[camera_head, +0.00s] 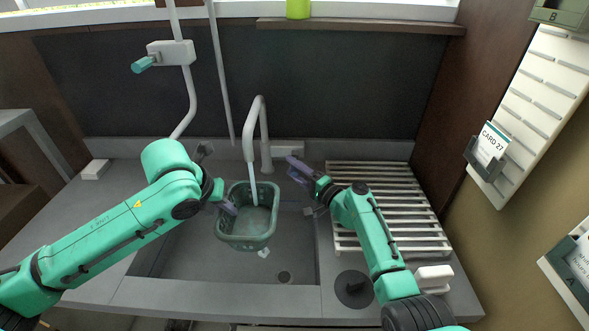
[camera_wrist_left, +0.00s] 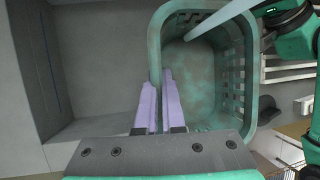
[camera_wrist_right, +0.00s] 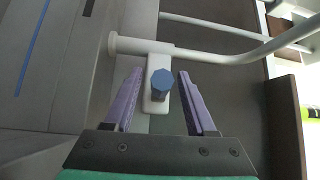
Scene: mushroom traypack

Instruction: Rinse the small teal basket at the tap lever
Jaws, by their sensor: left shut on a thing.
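The small teal basket (camera_head: 261,238) hangs in the sink under the tap spout (camera_head: 249,140); its inside looks blotchy. My left gripper (camera_head: 230,208) is shut on its left wall, and the purple fingers straddle that wall in the left wrist view (camera_wrist_left: 160,80). A pale stream, seemingly water, runs from the spout into the basket (camera_wrist_left: 252,75). My right gripper (camera_head: 294,164) is open just right of the tap.
The sink floor (camera_head: 210,265) is clear around the basket, apart from a small pale scrap (camera_head: 264,253) and the drain (camera_head: 284,277). A slatted rack (camera_head: 390,180) lies right of the sink. A second pipe with a teal-ended valve (camera_head: 170,53) stands at the back left.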

